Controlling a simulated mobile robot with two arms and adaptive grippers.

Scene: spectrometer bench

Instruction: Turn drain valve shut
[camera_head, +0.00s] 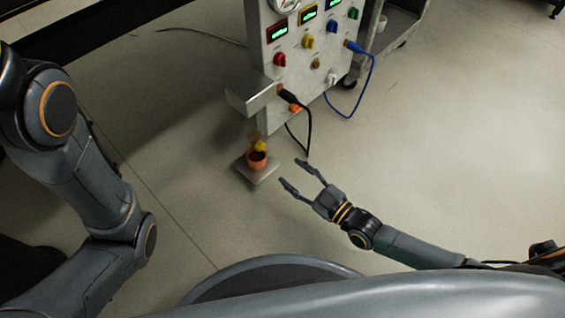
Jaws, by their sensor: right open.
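A grey instrument panel (294,72) stands at the top middle, with several coloured knobs on its face.
The cup stands on a small metal plate (270,173). A metal ledge (245,96) juts out above it. A black cable (309,128) hangs near my right gripper, and a blue cable (350,114) loops at the panel's right. The floor (455,140) to the right is clear.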

